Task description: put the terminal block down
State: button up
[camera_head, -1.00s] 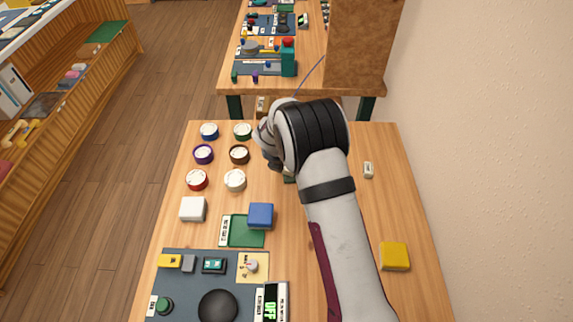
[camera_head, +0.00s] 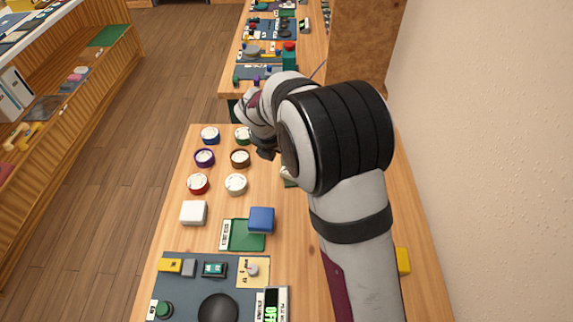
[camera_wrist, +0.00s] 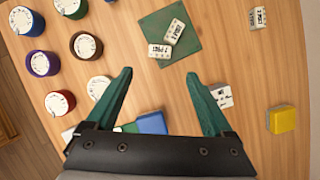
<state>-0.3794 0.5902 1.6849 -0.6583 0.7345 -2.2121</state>
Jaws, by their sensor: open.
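My gripper (camera_wrist: 158,77) is open in the wrist view, with its green fingers apart and nothing held between them. Bare table shows between the fingertips. Beyond them lies a green mat (camera_wrist: 185,54). Two small pale blocks with dark markings are on it, a nearer one (camera_wrist: 159,51) and a farther one (camera_wrist: 174,32), close together. Similar pale pieces lie at the upper right (camera_wrist: 259,18) and beside the right finger (camera_wrist: 222,95). The markings are too small to tell which is the terminal block. In the head view my gripper (camera_head: 262,150) is beside the dials, and my arm hides most of the mat.
Several round dials, including a white one (camera_head: 236,184) and a brown one (camera_head: 240,158), stand at the left. A blue block (camera_head: 261,219) is on a green tray (camera_head: 242,242). A white block (camera_head: 194,212) and a yellow block (camera_wrist: 282,119) also stand on the table.

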jog(key=s+d+r+m+g, duration=0.1)
jog(key=s+d+r+m, duration=0.4)
jog(key=s+m, duration=0.35)
jog(key=s+d+r+m+g, duration=0.1)
jog(key=s+d+r+m, duration=0.35)
jog(key=s+m, duration=0.45)
jog(key=s+m+g+y, duration=0.2)
jog(key=s+m+y, duration=0.1)
jog(key=s+m, duration=1.4)
jog(key=m, duration=0.2)
jog(key=shift+a+f+m+y, duration=0.15)
jog(key=shift+a+m+y, duration=0.15)
jog(key=shift+m, duration=0.05)
dwell(1.3)
